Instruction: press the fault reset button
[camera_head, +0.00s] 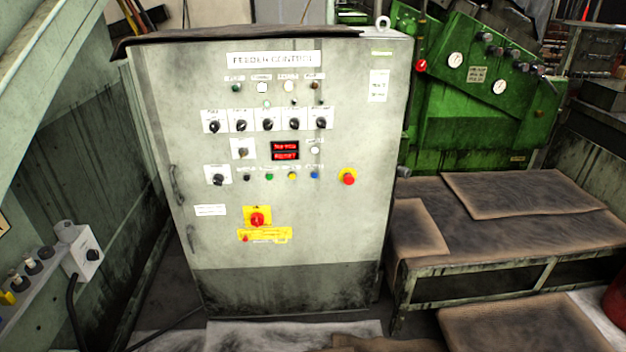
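A grey control cabinet (300,220) titled "FEEDER CONTROL" stands upright in the middle of the head view. A row of small buttons crosses its front below a red-lit display (285,150): a black one (247,178), a green one (269,177), a yellow one (292,176) and a blue one (314,175). A pale round button or lamp (315,150) sits right of the display. The small labels are too blurred to read, so I cannot tell which is the fault reset button. Neither of my grippers is in view.
A low bench (470,260) and green machine (470,110) stand right, a green-grey wall (75,160) left.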

